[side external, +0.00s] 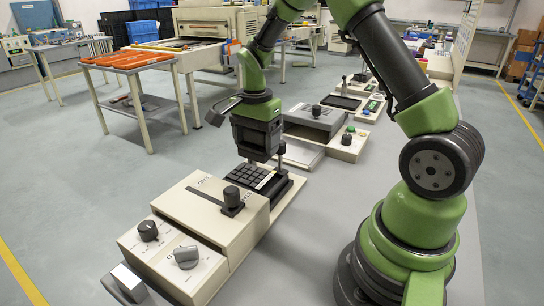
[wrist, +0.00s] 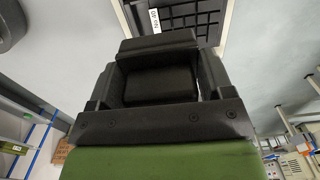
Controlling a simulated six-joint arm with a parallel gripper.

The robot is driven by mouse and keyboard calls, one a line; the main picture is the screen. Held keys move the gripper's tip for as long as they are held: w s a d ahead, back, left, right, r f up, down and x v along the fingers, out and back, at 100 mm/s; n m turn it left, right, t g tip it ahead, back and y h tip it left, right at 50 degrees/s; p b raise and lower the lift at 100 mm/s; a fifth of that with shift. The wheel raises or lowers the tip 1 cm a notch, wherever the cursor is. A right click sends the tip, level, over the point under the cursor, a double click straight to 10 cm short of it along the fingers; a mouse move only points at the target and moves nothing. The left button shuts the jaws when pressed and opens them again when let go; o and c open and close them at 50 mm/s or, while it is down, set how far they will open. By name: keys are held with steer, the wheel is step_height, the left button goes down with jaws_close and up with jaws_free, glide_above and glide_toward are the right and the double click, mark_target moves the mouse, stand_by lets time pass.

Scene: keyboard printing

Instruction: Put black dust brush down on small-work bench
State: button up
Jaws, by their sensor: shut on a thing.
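My gripper (side external: 260,157) points down just above a dark keypad fixture (side external: 262,178) on the long grey bench top (side external: 375,215). In the wrist view my gripper (wrist: 159,62) is shut on a dark piece (wrist: 158,44), which I take for the black dust brush. It is black on black, so its outline and bristles cannot be made out. In the side view the brush cannot be told apart from the dark gripper. The keypad also shows in the wrist view (wrist: 182,18), beyond the fingers and partly hidden.
A cream box with a black knob (side external: 212,215) stands in front of the keypad fixture. A grey-topped unit (side external: 314,117) stands behind it. Bare bench lies to the right, up to my arm's base. A table with orange trays (side external: 130,62) is at the back left.

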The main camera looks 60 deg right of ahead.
step_height(320, 180, up, 5)
steer(key=s+d, duration=0.7)
steer(key=d, duration=0.1)
glide_above(333, 190)
step_height(333, 190, down, 12)
steer(key=shift+f, duration=2.65)
steer(key=o, duration=1.1)
steer(key=shift+f, duration=0.15)
